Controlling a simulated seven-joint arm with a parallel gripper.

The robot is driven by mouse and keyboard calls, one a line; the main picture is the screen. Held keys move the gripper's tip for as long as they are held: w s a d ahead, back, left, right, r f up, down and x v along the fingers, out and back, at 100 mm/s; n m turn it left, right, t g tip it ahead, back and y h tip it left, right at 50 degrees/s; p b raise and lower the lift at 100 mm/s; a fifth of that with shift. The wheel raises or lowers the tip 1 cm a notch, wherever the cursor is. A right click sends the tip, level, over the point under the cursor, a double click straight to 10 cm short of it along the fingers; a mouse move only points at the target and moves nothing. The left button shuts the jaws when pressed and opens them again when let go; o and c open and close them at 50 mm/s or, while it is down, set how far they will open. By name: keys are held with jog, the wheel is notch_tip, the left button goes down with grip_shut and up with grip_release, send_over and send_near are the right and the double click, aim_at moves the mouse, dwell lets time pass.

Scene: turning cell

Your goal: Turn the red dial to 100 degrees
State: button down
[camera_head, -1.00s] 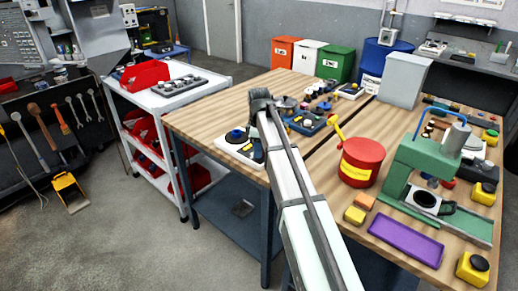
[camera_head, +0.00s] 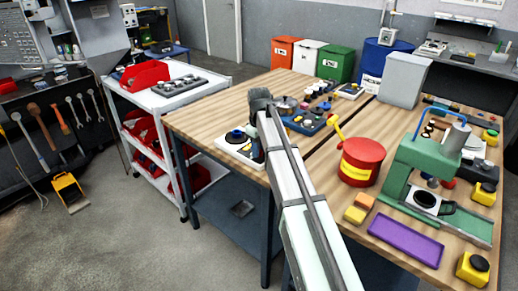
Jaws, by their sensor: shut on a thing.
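My arm reaches over the near left part of the wooden bench, and my dark gripper (camera_head: 258,150) points down at a white panel (camera_head: 226,150) on the bench's left edge. The panel carries a blue and black knob (camera_head: 237,134) to the left of my gripper. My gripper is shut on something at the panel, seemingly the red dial. My arm and gripper hide the fingertips and the dial, so its angle cannot be read.
A blue panel (camera_head: 308,124) with several knobs lies just behind my gripper. A red drum (camera_head: 361,173) with a yellow handle stands to the right. Farther right are a green press (camera_head: 420,158) and a purple tray (camera_head: 406,239).

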dwell(0.3)
jog(key=c, duration=0.8)
grip_release()
jog(key=shift+c, duration=0.2)
notch_tip(320, 180, up, 14)
jog(key=shift+f, duration=0.15)
